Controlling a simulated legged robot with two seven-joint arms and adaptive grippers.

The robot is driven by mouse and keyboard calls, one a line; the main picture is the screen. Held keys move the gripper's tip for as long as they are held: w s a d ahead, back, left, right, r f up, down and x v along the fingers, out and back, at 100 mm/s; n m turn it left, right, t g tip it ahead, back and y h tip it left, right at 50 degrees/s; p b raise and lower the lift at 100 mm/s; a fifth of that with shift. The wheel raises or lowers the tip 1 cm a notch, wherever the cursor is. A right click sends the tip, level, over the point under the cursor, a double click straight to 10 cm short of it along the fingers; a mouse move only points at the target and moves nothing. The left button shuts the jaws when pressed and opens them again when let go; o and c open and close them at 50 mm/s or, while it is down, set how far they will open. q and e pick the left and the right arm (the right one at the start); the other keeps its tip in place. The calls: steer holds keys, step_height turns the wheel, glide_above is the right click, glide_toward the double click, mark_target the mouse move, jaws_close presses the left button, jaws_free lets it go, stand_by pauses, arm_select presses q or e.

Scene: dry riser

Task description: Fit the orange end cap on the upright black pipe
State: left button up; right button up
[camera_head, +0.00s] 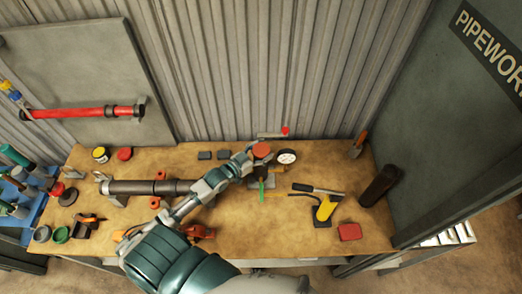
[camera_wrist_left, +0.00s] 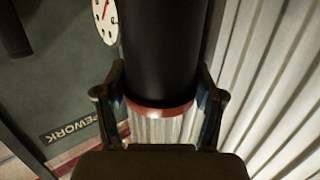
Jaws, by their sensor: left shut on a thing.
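The orange end cap (camera_head: 261,149) shows as a round disc at the end of my left arm. My left gripper (camera_head: 249,158) is shut on it, at the top of the upright black pipe (camera_head: 261,172). In the left wrist view the black pipe (camera_wrist_left: 163,50) fills the middle, with a thin orange-red rim of the cap (camera_wrist_left: 160,109) at its near end. The fingers of my left gripper (camera_wrist_left: 160,98) stand on both sides of that rim. I cannot tell whether the cap is seated or only resting there. My right gripper is out of view.
A white dial gauge (camera_head: 286,156) stands close to the right of the pipe. A dark horizontal pipe (camera_head: 150,187) lies left on the bench. A yellow-and-black tool (camera_head: 325,208), a red block (camera_head: 349,231) and a dark cylinder (camera_head: 379,186) are to the right.

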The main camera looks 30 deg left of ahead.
arm_select(q)
steer(key=o, duration=1.4)
steer(key=shift+s, duration=0.3)
steer(key=v, duration=1.1)
steer(key=shift+s+a, duration=0.15)
steer(key=shift+a, duration=0.1)
steer(key=shift+f, duration=0.1)
